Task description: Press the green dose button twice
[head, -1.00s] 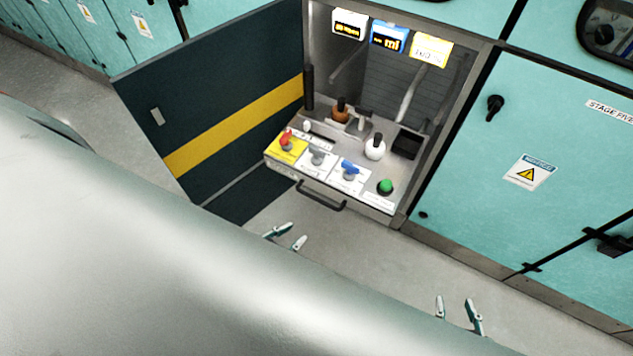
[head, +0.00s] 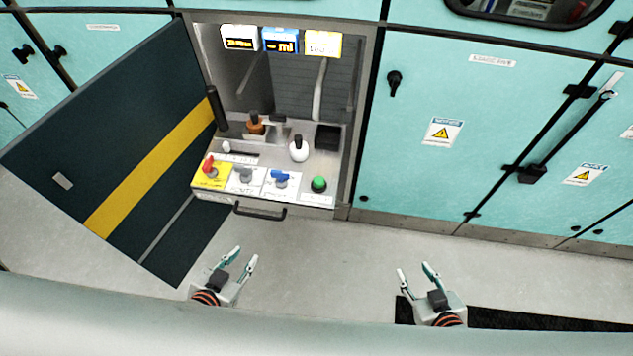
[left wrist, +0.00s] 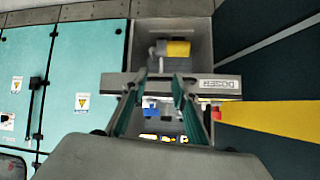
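The green dose button (head: 319,184) sits at the right front corner of a pull-out panel (head: 300,199) in an open cabinet bay. To its left on the panel are a blue knob (head: 281,176), a grey knob (head: 246,175) and a red knob (head: 209,168) on a yellow plate. My left gripper (head: 243,257) is open and empty, in front of and below the panel, apart from it. My right gripper (head: 417,273) is open and empty, further right over the floor. In the left wrist view the left fingers (left wrist: 160,98) stand apart before the panel front; the green button cannot be made out there.
A dark cabinet door (head: 120,140) with a yellow stripe stands open at left. A handle (head: 259,211) juts from the panel front. An orange-brown bottle (head: 255,124) and a white bottle (head: 298,149) stand behind the knobs.

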